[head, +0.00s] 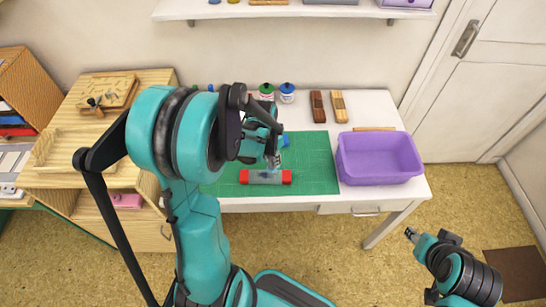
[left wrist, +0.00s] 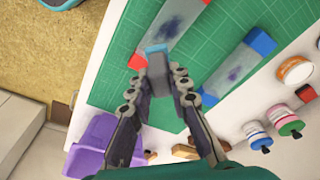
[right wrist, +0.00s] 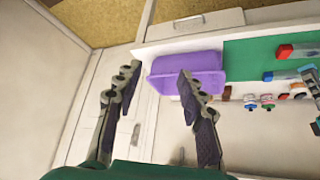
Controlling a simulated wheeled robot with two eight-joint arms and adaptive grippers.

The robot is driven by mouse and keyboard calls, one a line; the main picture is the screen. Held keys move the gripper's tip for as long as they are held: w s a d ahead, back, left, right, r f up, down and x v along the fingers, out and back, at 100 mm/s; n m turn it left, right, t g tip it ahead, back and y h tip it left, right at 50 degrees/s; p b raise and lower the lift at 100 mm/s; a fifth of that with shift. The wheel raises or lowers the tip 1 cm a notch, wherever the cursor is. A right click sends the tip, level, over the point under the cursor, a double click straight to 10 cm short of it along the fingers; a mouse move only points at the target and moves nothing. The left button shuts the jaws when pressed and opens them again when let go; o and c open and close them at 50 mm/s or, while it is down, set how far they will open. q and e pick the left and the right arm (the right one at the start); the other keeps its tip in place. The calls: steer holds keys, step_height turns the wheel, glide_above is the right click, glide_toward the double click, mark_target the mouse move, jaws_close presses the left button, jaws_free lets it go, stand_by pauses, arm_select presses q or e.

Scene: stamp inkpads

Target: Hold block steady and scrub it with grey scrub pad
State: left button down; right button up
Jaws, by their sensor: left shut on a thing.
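A pale block (head: 264,177) with red ends and a dark ink stain lies near the front edge of the green mat; it shows in the left wrist view too (left wrist: 180,22). My left gripper (head: 273,161) is over the mat just behind the front block. It is shut on a small grey-blue pad (left wrist: 157,58), which overlaps the front block's edge in the left wrist view; contact is unclear. My right gripper (head: 411,233) is open and empty, away from the table's front right.
A purple bin (head: 380,160) stands on the table right of the mat (head: 318,165). Several ink jars (head: 287,93) and two wooden brushes (head: 339,106) stand along the back. A shelf (head: 300,11) hangs above. Wooden drawers stand left.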

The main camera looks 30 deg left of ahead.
steer(key=o, duration=0.4)
steer(key=shift+r, duration=0.1)
steer(key=shift+o, duration=0.2)
steer(key=shift+w+a, duration=0.15)
steer(key=w+a+r+n+g+y, duration=0.2)
steer(key=w+a+n, duration=0.4)
steer(key=w+a, duration=0.15)
steer(key=n+g+y, duration=0.1)
steer(key=n+g, duration=0.6)
steer(key=n, duration=1.1)
glide_above(285, 175)
steer(key=w+d, duration=0.1)
steer(key=d, duration=0.1)
step_height(285, 175, down, 20)
steer(key=shift+x, duration=3.9)
steer(key=shift+w+d, duration=0.1)
